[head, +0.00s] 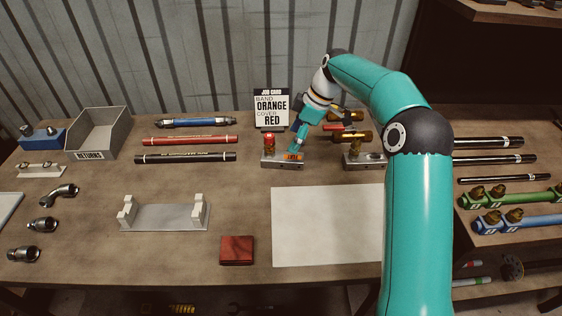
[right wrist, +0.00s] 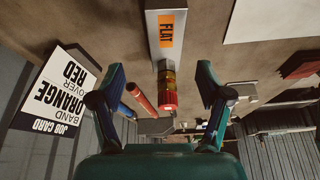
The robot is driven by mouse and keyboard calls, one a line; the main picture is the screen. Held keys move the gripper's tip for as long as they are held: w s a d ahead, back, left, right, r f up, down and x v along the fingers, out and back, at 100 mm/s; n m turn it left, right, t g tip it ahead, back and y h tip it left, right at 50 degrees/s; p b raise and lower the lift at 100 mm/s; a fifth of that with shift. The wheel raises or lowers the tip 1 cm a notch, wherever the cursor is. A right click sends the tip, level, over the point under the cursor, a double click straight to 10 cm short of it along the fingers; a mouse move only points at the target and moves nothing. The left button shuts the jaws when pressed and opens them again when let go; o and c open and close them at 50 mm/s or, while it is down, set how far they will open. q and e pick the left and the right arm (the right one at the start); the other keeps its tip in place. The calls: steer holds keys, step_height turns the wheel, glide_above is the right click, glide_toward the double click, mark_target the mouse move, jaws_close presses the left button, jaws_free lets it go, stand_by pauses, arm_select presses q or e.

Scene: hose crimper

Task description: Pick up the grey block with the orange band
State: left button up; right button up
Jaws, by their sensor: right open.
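The grey block (head: 283,166) with an orange label stands on the bench in front of the job card. An upright fitting with a red top (head: 269,141) is at its left end. In the right wrist view the block (right wrist: 166,54) shows its orange label (right wrist: 166,30), marked FLAT, and the brass and red fitting (right wrist: 168,92). My right gripper (head: 297,138) is just above the block in the head view. It is open and empty, and the right wrist view shows its fingers (right wrist: 159,78) apart, one on each side of the fitting. My left gripper is not in view.
The job card (head: 271,108) stands close behind the block. A second grey block (head: 364,163) with brass fittings stands to the right, partly hidden by my arm. Black and red hoses (head: 187,157) lie left. A white sheet (head: 325,230) and red box (head: 236,250) lie in front.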

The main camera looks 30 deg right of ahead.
mark_target(282, 156)
steer(key=x, duration=0.3)
steer(key=a+p+x, duration=0.1)
steer(key=x, duration=0.2)
steer(key=shift+s+r, duration=0.1)
steer(key=shift+r, duration=0.05)
steer(key=shift+f, duration=0.4)
jaws_close()
